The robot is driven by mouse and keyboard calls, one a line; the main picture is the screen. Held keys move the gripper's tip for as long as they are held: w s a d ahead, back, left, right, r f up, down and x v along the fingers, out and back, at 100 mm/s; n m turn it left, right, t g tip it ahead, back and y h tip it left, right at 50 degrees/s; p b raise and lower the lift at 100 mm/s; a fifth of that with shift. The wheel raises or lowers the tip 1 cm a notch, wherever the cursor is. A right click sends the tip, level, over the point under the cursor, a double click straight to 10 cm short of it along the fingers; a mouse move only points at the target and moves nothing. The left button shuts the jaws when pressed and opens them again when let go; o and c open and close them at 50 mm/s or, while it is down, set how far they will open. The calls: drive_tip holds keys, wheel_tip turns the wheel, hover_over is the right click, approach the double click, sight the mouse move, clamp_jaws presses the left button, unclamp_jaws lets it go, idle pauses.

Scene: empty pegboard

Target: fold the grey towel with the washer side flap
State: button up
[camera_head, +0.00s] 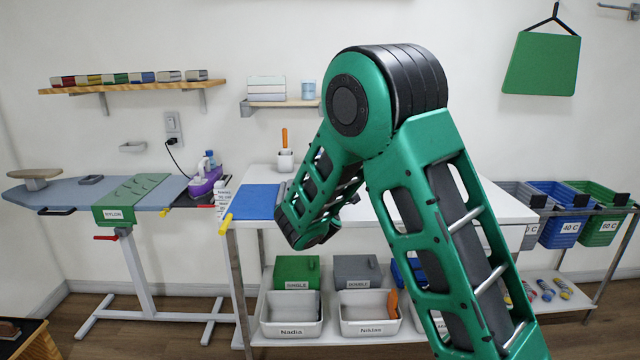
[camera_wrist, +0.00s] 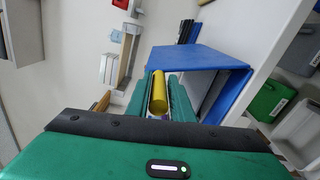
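A flat blue panel (camera_head: 254,202) lies at the left end of the white table, with a yellow handle at its front left corner (camera_head: 226,224). My arm hides the panel's right side. In the wrist view a blue panel (camera_wrist: 190,62) stands close beyond my fingers. My gripper (camera_wrist: 160,85) has its green fingers on both sides of a yellow handle (camera_wrist: 158,92) and appears shut on it. I cannot tell which flap this handle belongs to. My gripper is hidden behind my arm in the head view. I can make out no grey towel.
An ironing board (camera_head: 60,192) with a green cloth (camera_head: 132,197) and purple iron (camera_head: 205,182) stands left. The white table (camera_head: 505,205) extends right behind my arm. Bins (camera_head: 292,318) sit on its lower shelf. Blue and green crates (camera_head: 602,228) are far right.

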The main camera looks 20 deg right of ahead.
drive_tip(key=shift+o, duration=1.1)
drive_tip(key=v, duration=1)
drive_tip(key=shift+s, duration=0.3)
